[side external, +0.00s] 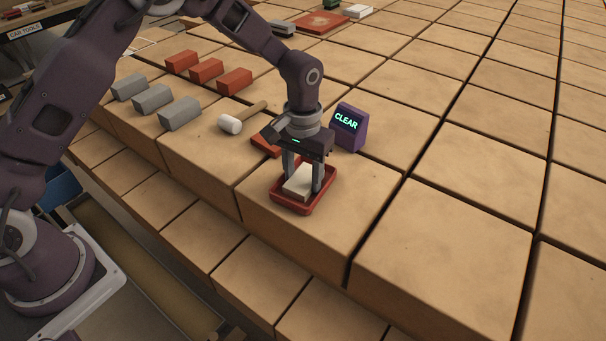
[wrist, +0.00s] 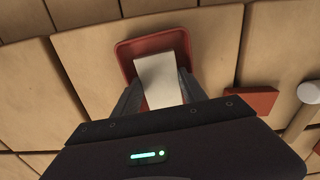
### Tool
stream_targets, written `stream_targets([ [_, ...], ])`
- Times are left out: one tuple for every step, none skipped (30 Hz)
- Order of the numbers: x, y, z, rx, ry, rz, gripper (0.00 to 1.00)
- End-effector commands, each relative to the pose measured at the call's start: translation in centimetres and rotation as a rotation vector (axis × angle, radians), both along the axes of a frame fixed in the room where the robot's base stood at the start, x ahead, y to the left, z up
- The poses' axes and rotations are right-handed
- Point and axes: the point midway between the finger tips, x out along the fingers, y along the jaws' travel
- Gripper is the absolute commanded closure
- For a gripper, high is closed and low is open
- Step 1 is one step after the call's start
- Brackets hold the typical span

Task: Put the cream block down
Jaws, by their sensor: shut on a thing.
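The cream block (side external: 298,182) is between the fingers of my gripper (side external: 303,178), at a red tray (side external: 292,208) near the front edge of the blocks. My gripper points down and is shut on the cream block. In the wrist view the cream block (wrist: 158,79) lies over the red tray (wrist: 126,53), with a finger on each side. I cannot tell whether the block touches the tray floor.
A white-headed mallet (side external: 231,124), several grey bricks (side external: 152,99) and red bricks (side external: 206,71) lie to the left. A flat red piece (wrist: 250,103) lies beside the tray. The surface to the right is clear.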

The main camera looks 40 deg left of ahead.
Motion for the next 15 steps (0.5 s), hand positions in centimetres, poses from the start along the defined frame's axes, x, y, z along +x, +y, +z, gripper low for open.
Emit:
stream_targets([
  [0.05, -0.03, -0.01, -0.001, -0.002, 0.000, 1.00],
  [0.06, -0.02, 0.03, -0.001, -0.002, 0.000, 1.00],
  [0.06, -0.02, 0.06, -0.001, -0.002, 0.000, 1.00],
  [0.06, -0.02, 0.06, -0.001, -0.002, 0.000, 1.00],
  [0.06, -0.01, 0.06, -0.001, -0.002, 0.000, 1.00],
  [0.05, -0.02, 0.01, -0.001, -0.002, 0.000, 1.00],
  [0.05, -0.01, -0.08, -0.001, -0.002, 0.000, 1.00],
  [0.05, -0.01, -0.19, -0.001, -0.002, 0.000, 1.00],
  [0.04, -0.01, -0.28, -0.001, -0.001, 0.000, 0.49],
  [0.05, -0.01, -0.26, -0.001, -0.002, 0.000, 0.43],
  [0.05, 0.00, -0.25, -0.001, -0.002, 0.000, 0.41],
  [0.05, 0.00, -0.24, -0.001, -0.002, 0.000, 0.41],
  [0.05, 0.00, -0.24, -0.001, -0.002, 0.000, 0.41],
  [0.04, -0.01, -0.23, -0.001, -0.002, 0.000, 0.41],
  [0.04, -0.01, -0.23, -0.001, -0.002, 0.000, 0.41],
])
